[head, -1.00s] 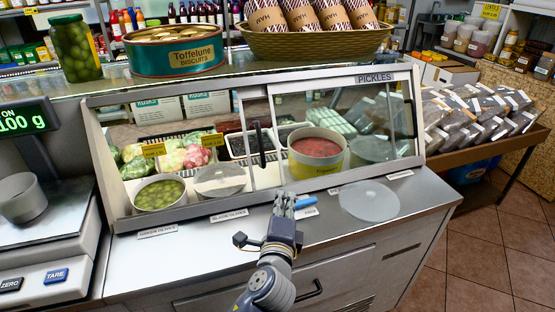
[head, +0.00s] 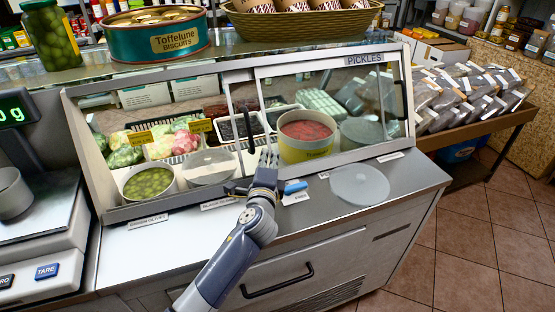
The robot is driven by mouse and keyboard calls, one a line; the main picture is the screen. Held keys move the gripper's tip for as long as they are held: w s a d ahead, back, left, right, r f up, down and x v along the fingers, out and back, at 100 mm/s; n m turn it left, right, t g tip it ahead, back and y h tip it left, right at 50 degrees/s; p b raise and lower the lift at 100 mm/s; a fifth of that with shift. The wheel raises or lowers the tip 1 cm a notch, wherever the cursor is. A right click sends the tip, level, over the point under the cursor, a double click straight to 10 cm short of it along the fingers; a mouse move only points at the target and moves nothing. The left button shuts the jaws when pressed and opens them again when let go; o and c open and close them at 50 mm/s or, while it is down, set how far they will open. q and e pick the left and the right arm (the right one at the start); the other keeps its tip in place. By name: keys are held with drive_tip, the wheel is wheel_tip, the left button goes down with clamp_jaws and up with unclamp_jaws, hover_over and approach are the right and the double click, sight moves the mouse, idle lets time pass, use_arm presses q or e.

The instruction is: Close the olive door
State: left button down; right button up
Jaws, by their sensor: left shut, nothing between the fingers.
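The olive door (head: 229,125) is a framed sliding pane on the pickle counter's sloped front. Its left frame edge stands near the middle, and it appears slid right, behind or in front of the PICKLES pane; which one I cannot tell. A dark upright handle (head: 246,130) shows near that edge. The left section, with a tub of green olives (head: 148,183), looks uncovered. My left gripper (head: 268,158) is shut and empty, fingers pointing up, just right of the handle's lower end. Whether it touches the handle or frame I cannot tell. My right gripper is not in view.
A blue-handled item (head: 295,187) and a clear round lid (head: 359,185) lie on the steel ledge (head: 300,215). A scale (head: 40,220) stands at the left. A biscuit tin (head: 160,40) and a basket (head: 300,25) stand on top.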

use_arm(q)
drive_tip(key=shift+s+a+r, duration=0.2)
drive_tip(key=shift+s+a, duration=0.05)
drive_tip(key=shift+a, duration=0.45)
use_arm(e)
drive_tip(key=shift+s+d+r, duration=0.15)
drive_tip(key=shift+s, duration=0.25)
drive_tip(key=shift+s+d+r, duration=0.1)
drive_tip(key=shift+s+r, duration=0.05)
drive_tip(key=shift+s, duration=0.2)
